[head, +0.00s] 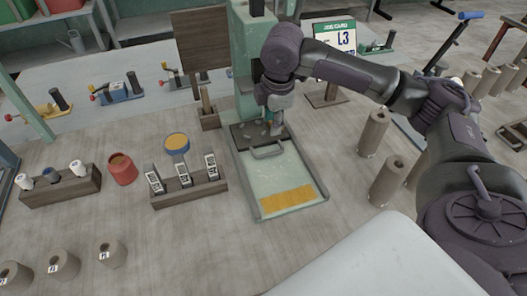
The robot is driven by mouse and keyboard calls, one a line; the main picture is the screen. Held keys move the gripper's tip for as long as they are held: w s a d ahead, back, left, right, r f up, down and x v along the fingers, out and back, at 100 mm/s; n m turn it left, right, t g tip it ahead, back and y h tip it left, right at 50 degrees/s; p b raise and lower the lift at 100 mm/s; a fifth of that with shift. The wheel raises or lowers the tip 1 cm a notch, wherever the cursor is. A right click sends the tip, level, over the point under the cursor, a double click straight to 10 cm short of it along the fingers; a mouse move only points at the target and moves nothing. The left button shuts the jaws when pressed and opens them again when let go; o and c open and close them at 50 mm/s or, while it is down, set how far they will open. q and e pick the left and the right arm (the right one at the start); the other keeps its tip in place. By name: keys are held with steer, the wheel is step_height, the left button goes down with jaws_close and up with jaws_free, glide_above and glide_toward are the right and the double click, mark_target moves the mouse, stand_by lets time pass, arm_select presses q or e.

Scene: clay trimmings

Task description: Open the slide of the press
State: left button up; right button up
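The press has a green upright column (242,85) and a long pale green bed (268,178) with a raised rim and a yellow patch near its front end. The slide (243,133) is a dark plate with grey bits on it, at the back of the bed by the column. A grey loop handle (268,153) sits at its front edge. My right gripper (277,126) points down over the slide's right part, behind the handle. Its fingers are small and partly hidden, so their opening and any contact are unclear. My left gripper is out of view.
Left of the press stand a wooden block with tagged pieces (190,192), a yellow-topped container (177,142) and a red pot (122,169). Tan cylinders (386,180) stand to the right.

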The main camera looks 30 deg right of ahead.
mark_target(267, 154)
steer(key=w+f, duration=0.1)
steer(key=f, duration=0.8)
steer(key=w+f, duration=0.1)
steer(key=f, duration=0.4)
steer(key=shift+w+d+p, duration=0.25)
steer(key=shift+w+p, duration=0.05)
steer(key=shift+p, duration=0.05)
jaws_close()
